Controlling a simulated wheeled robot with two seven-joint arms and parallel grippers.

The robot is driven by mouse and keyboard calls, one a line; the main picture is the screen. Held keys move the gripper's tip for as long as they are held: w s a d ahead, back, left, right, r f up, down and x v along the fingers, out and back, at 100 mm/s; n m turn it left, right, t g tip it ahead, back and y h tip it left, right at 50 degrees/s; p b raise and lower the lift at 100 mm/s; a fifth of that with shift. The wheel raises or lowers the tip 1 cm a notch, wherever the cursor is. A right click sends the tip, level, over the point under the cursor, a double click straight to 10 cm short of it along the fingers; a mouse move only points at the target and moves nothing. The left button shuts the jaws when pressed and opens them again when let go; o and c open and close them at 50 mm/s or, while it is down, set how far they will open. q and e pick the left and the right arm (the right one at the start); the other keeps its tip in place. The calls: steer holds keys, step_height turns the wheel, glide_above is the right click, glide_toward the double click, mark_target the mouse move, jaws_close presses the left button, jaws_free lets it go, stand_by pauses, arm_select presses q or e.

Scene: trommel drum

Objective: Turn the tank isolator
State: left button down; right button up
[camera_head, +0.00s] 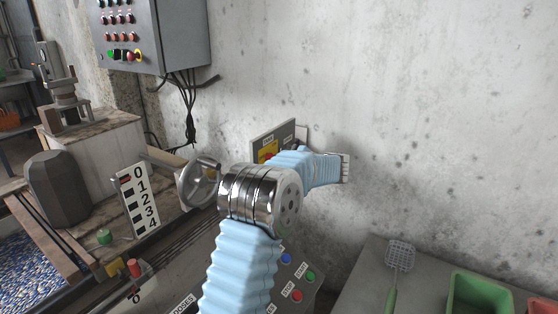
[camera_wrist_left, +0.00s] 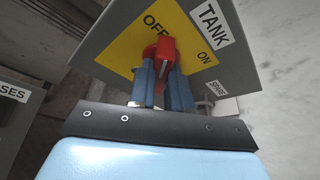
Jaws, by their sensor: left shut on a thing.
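The tank isolator's red handle (camera_wrist_left: 164,49) sits on a yellow plate (camera_wrist_left: 118,50) marked OFF and ON, beside a TANK label, in the left wrist view. My left gripper (camera_wrist_left: 166,82) has its blue fingers on either side of the handle and is shut on it. The handle stands up and down in this view, near the OFF word; its exact setting is hard to tell. In the head view the isolator's grey panel (camera_head: 285,131) is on the wall, partly behind my arm, and the fingers are hidden. My right gripper is not in view.
A metal handwheel (camera_head: 199,183) and a numbered scale board (camera_head: 138,200) stand left of my arm. A push-button panel (camera_head: 303,270) lies below it. A grey control box (camera_head: 165,35) hangs at upper left. A green bin (camera_head: 480,292) and a skimmer (camera_head: 400,255) rest at lower right.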

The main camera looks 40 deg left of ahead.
arm_select(q)
steer(key=m+g, duration=0.2)
steer(key=m, duration=0.1)
steer(key=shift+w+h, duration=0.2)
steer(key=shift+h, duration=0.2)
steer(key=shift+w+m+g, duration=0.1)
steer(key=shift+m+g, duration=0.6)
steer(key=shift+m, duration=0.4)
steer(key=c, duration=1.3)
jaws_free()
steer(key=shift+c, duration=0.2)
steer(key=v, duration=1.4)
steer(key=shift+w+a+r, duration=0.1)
